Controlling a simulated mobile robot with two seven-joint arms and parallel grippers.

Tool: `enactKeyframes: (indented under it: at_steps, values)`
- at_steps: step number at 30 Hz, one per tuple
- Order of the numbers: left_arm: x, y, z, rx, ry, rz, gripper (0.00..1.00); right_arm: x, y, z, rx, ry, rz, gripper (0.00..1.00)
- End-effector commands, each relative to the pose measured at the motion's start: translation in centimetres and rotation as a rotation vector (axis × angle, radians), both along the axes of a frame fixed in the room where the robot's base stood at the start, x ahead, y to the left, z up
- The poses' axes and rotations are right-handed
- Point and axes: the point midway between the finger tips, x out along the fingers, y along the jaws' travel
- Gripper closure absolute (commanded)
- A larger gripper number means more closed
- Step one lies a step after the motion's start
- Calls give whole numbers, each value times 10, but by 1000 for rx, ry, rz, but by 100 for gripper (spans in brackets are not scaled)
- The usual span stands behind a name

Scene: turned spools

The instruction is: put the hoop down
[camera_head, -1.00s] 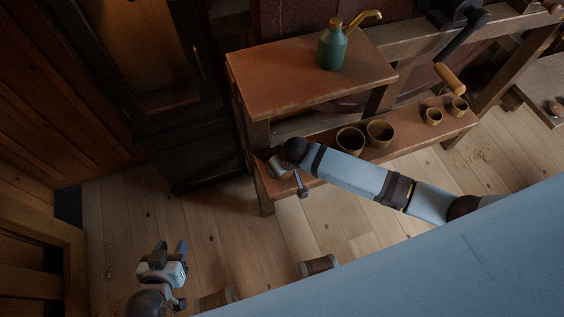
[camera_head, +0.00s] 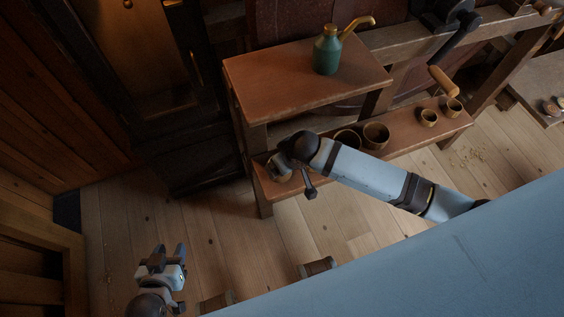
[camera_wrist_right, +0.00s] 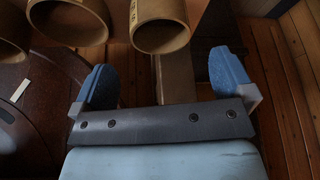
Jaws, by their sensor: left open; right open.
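Several brass-coloured hoops stand on the lower shelf (camera_head: 408,146) in the head view: a larger one (camera_head: 376,135), one partly behind my right arm (camera_head: 345,136), and smaller ones (camera_head: 428,117) further right. I cannot tell which hoop the task means. My right gripper (camera_head: 280,168) is at the shelf's left end, partly hidden by its own wrist. In the wrist view my right gripper (camera_wrist_right: 163,80) is open with nothing between its fingers; hoops (camera_wrist_right: 160,24) show at the top, beyond the fingers. My left gripper (camera_head: 168,256) is open and empty over the floor at lower left.
A green oil can (camera_head: 327,52) with a brass spout stands on the upper bench top (camera_head: 290,90). A wooden-handled crank (camera_head: 443,80) hangs to its right. Two spools (camera_head: 317,266) (camera_head: 217,301) are at floor level. Bare floor (camera_head: 220,235) lies between the left gripper and the shelf.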

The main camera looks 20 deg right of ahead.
Motion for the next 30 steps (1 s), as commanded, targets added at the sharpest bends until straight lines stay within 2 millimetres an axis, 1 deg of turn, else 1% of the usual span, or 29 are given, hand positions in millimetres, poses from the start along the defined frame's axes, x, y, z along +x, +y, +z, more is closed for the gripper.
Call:
enactKeyframes:
  at_steps: [1,3,6,8,11,15,17,20,24,27,30]
  values:
    - [0,0,2,1,-1,-1,57,-4,-1,9,1,-1,0,0]
    - [0,0,2,1,-5,-2,57,-7,-2,18,2,-1,-1,0]
    - [0,1,2,3,-6,-3,57,-11,-3,26,1,0,-1,0]
    - [-1,1,2,4,-5,-3,57,-13,-2,27,8,-2,2,0]
    - [-1,1,1,5,-4,-4,57,-22,6,23,54,-22,14,0]
    - [-2,1,1,6,-2,-4,57,-45,22,11,181,-117,38,0]
    - [-2,1,1,6,-2,-4,57,-57,23,6,230,-180,37,0]
    - [-2,1,1,6,-1,-4,57,-78,16,-1,274,-296,21,0]
    - [-2,1,0,6,1,-5,57,-109,-9,-8,260,-435,-11,0]
    - [-2,1,0,6,1,-4,57,-127,-25,-10,229,-504,-26,0]
    - [-2,1,0,6,1,-4,57,-137,-35,-10,204,-543,-32,0]
